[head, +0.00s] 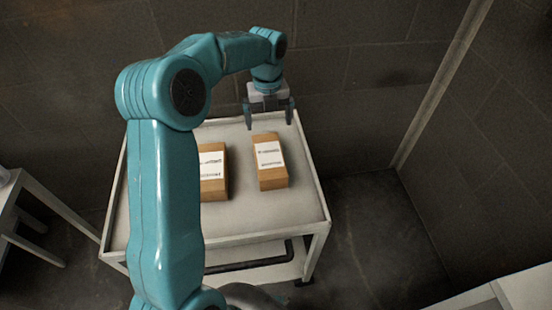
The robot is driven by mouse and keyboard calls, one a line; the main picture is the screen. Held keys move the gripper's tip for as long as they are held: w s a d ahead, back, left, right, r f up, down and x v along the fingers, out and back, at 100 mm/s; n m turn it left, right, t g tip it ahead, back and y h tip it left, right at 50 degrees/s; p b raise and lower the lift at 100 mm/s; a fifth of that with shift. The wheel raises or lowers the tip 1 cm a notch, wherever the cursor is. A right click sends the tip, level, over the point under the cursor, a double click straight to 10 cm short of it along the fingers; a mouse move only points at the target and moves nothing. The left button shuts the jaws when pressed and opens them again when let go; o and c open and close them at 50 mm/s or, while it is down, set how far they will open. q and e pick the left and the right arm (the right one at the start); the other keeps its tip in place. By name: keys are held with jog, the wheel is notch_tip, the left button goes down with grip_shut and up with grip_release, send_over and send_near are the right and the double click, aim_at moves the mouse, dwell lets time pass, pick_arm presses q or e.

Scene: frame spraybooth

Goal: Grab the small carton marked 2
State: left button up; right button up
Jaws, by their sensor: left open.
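Two small brown cartons with white printed labels lie on the white cart. The right carton (270,176) shows whole; the left carton (214,186) is partly hidden behind my left arm. The label print is too small to read, so I cannot tell which one is marked 2. My left gripper (269,118) is open and empty, pointing down over the far end of the cart. It is just beyond the far end of the right carton and looks apart from it. My right gripper is not in view.
The cart (262,222) has a raised rim and a lower shelf, with bare top to the right of the cartons. A brick wall stands close behind it. A white table (12,186) is at the left edge, and a pale surface (520,292) is at the lower right.

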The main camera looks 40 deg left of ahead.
pick_arm(q)
send_over(269, 155)
notch_tip(269, 155, down, 10)
jog(key=shift+s+a+r, duration=0.1)
jog(key=shift+r, duration=0.15)
jog(key=shift+s+f, duration=0.2)
jog(key=shift+f, duration=0.25)
jog(key=shift+w+f, duration=0.15)
jog(key=shift+f, duration=1.15)
jog(key=shift+w+f, duration=0.15)
jog(key=shift+f, duration=1.15)
jog(key=c, duration=1)
jog(key=shift+c, duration=0.2)
jog(key=shift+r, duration=0.15)
